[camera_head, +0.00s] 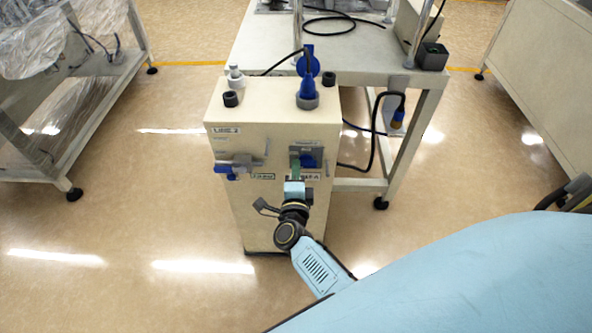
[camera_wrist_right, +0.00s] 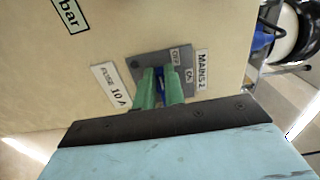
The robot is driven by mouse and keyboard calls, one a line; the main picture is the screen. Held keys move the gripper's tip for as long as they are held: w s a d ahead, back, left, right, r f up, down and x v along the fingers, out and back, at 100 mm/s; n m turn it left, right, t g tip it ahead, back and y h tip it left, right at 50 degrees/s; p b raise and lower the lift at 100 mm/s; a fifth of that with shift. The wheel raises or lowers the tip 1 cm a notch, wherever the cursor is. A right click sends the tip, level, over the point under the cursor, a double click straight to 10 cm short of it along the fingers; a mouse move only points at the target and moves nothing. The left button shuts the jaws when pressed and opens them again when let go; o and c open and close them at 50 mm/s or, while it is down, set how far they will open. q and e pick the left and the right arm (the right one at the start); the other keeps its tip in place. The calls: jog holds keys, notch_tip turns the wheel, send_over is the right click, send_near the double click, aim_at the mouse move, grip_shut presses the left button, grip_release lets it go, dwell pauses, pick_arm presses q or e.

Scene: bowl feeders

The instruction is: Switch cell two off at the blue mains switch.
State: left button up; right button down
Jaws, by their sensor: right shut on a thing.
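The blue mains switch (camera_head: 308,161) sits on a grey plate on the front of a cream cabinet (camera_head: 235,137). In the right wrist view, the blue switch handle (camera_wrist_right: 160,77) shows between my green fingers, beside a "MAINS 2" label (camera_wrist_right: 203,70) and small OFF and ON marks. My right gripper (camera_head: 296,172) reaches up to the plate from below. In the right wrist view, my right gripper (camera_wrist_right: 160,88) is shut on the handle, and its fingers hide much of it. I cannot tell whether the handle points at OFF or ON. My left gripper is out of view.
A blue-handled valve (camera_head: 232,171) is left of the switch on the same face. A "FUSE 10 A" label (camera_wrist_right: 110,87) is beside the plate. A blue connector (camera_head: 308,88) stands on the cabinet top. A table (camera_head: 366,75) is close behind; open floor lies left.

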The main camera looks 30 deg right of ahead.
jog(key=shift+f, duration=0.1)
jog(key=c, duration=1.5)
grip_release()
jog(key=shift+s+a, duration=0.1)
